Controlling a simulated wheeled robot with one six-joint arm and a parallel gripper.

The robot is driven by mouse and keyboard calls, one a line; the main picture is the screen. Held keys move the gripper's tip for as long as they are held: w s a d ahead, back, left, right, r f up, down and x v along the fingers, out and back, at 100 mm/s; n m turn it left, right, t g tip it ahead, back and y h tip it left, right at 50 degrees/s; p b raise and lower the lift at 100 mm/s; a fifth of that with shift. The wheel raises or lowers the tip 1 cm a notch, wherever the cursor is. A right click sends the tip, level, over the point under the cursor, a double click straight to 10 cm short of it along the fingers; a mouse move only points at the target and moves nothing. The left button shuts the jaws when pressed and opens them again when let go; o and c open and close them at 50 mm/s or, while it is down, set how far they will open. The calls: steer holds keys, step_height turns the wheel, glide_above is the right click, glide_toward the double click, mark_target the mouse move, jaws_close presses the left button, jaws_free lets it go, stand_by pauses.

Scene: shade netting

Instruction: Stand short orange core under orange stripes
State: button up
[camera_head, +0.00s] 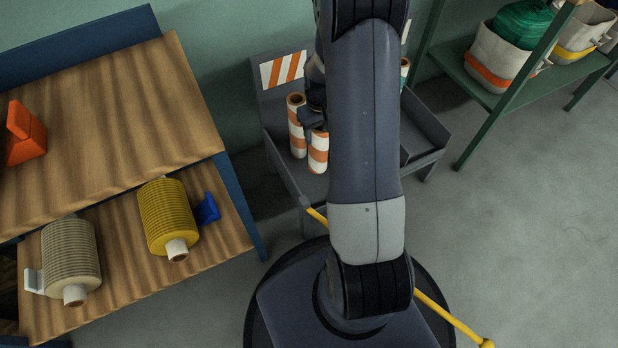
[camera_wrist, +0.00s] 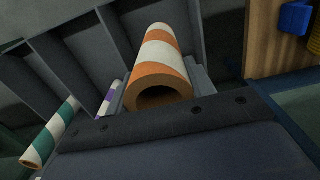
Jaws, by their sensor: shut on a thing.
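Two orange-and-white striped cores show in the head view, left of my arm, at the grey cart (camera_head: 432,165). One core (camera_head: 297,140) is at the left and the other core (camera_head: 319,158) is nearer and to its right. My gripper (camera_head: 313,118) is at the top of the nearer one and shut on it. In the wrist view the held striped core (camera_wrist: 166,60) points its open orange end at the camera. A card with orange stripes (camera_head: 283,70) stands at the cart's back left. My arm hides much of the cart, and I cannot tell whether the held core touches its floor.
A green-striped core (camera_wrist: 52,132) and a purple-striped core (camera_wrist: 111,98) show in the wrist view, left of the held core. Cart dividers (camera_wrist: 100,45) stand around. A wooden bench (camera_head: 110,110) with yellow (camera_head: 167,215) and beige spools (camera_head: 70,255) is left; a green rack (camera_head: 480,140) is right.

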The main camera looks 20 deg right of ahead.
step_height(320, 180, down, 12)
steer(key=b, duration=0.5)
steer(key=shift+d, duration=0.3)
steer(key=shift+f, duration=0.2)
steer(key=shift+f, duration=0.15)
steer(key=o, duration=1.4)
step_height(320, 180, up, 12)
steer(key=p, duration=0.4)
steer(key=shift+r, duration=0.25)
